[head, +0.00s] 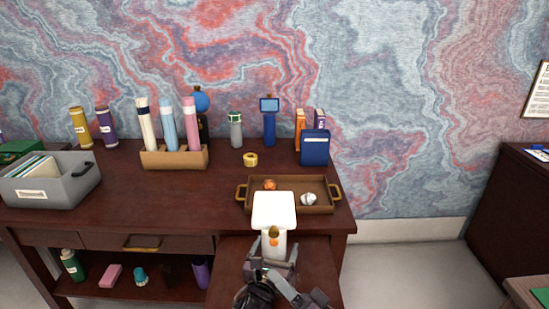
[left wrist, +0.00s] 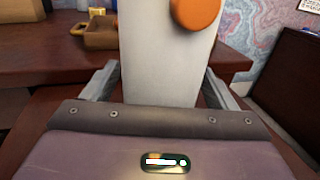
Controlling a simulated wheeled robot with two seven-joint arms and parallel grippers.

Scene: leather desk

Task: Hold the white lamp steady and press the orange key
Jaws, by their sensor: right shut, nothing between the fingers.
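The white lamp (head: 273,209) stands upright at the front of the desk, with a broad white head. Its orange key (head: 273,243) faces me on the stem, below a small brown knob; the key also shows at the top of the left wrist view (left wrist: 195,12). My left gripper (left wrist: 163,80) has one finger on each side of the white stem, below the key. I cannot tell whether both fingers press on it. My right gripper (head: 284,283) is shut and empty, low in the head view, below the key and apart from it.
Behind the lamp is a brown tray (head: 240,208) with an orange and a silvery item. A grey bin (head: 77,187), a wooden holder (head: 176,158) with several tubes and a blue box (head: 315,148) stand on the desk. The desk's middle left is clear.

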